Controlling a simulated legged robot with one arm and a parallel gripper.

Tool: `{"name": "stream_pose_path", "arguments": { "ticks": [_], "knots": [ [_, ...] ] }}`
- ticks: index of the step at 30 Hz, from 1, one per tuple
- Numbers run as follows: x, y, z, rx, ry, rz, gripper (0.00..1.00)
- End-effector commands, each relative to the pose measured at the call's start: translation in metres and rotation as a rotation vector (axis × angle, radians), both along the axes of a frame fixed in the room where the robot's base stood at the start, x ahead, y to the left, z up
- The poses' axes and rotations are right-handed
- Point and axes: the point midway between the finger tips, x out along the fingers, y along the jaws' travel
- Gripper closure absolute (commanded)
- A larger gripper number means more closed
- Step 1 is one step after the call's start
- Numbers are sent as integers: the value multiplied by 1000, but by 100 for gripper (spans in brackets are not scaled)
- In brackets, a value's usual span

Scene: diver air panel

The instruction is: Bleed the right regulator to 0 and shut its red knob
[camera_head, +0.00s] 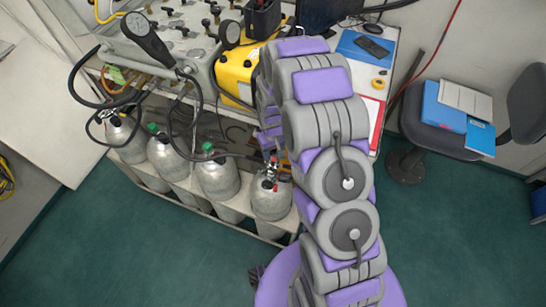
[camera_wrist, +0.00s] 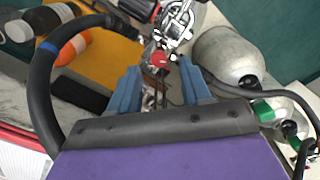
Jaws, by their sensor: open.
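The rightmost silver cylinder (camera_head: 270,203) stands in the rack in the head view, with a metal regulator (camera_head: 272,168) on top. A small red knob (camera_head: 267,184) shows on it. In the wrist view, the chrome regulator body (camera_wrist: 176,28) is at the top, and a red knob (camera_wrist: 158,59) is just beyond and between the fingertips. My gripper (camera_wrist: 160,68) has two blue fingers, open, one on either side of the knob's line, with no clear contact. I cannot read any needle on this regulator. My arm covers part of the area in the head view.
Several other cylinders (camera_head: 217,177) stand to the left, with green knobs on two of them. Black hoses (camera_wrist: 45,80) loop close to my gripper. A yellow case (camera_head: 237,75) and the panel with gauges (camera_head: 147,36) are behind. Green floor is free in front.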

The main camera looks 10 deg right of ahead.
Motion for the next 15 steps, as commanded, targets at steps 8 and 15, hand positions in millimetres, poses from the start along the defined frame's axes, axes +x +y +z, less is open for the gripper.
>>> {"name": "stream_pose_path", "arguments": {
  "ticks": [8, 15],
  "knots": [
    [-1, 0, -29, 0, 1, 0, 52],
    [0, 0, -31, 0, 0, 0, 52]
  ]
}}
